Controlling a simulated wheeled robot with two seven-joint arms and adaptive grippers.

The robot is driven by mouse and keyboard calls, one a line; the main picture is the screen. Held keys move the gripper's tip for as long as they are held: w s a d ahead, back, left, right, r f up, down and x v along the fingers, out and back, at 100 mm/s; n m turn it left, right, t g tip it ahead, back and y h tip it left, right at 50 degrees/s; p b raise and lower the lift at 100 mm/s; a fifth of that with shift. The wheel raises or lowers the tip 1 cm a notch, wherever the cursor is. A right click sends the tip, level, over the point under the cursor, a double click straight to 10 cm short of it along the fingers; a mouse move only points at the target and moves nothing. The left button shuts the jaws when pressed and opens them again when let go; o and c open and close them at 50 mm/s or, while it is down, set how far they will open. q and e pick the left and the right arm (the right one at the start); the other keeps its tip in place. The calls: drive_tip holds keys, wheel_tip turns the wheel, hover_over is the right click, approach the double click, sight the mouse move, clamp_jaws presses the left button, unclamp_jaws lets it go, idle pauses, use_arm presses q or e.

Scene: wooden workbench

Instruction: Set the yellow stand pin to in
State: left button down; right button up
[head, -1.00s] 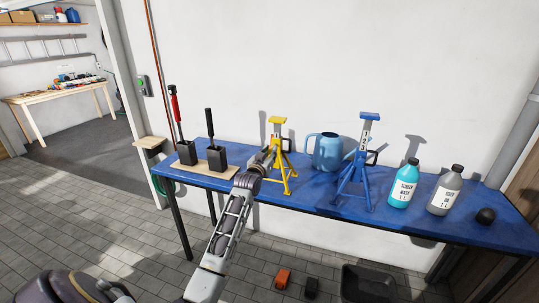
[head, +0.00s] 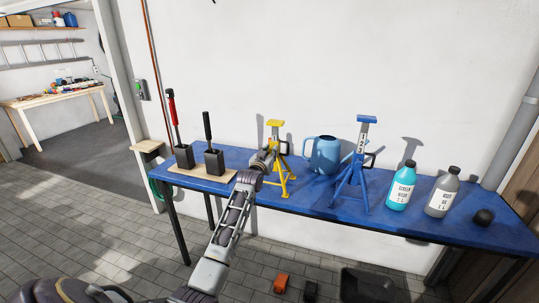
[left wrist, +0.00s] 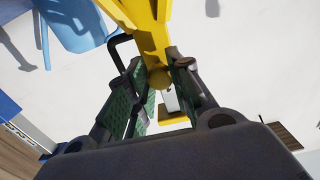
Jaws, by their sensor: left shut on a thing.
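The yellow stand (head: 276,126) stands on the blue workbench, left of a blue watering can. My left gripper (head: 265,158) is at its column from the left. In the left wrist view the yellow stand (left wrist: 152,40) runs between the fingers of my left gripper (left wrist: 160,95), which close around the column from both sides. The yellow stand pin (left wrist: 120,45) shows its black loop handle on the left side and a brownish tip at the right finger. The loop also shows right of the column in the head view. Exact finger contact is partly hidden. My right gripper is out of view.
A blue stand (head: 350,185) and the watering can (head: 324,155) stand to the right, then a turquoise bottle (head: 401,188), a grey bottle (head: 442,193) and a black ball (head: 484,217). Two black-holdered tools (head: 213,160) stand on a wooden board left of my gripper.

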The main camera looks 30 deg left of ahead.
use_arm(q)
drive_tip(key=c, duration=1.2)
unclamp_jaws()
drive_tip(key=shift+c, duration=0.2)
drive_tip(key=v, duration=1.2)
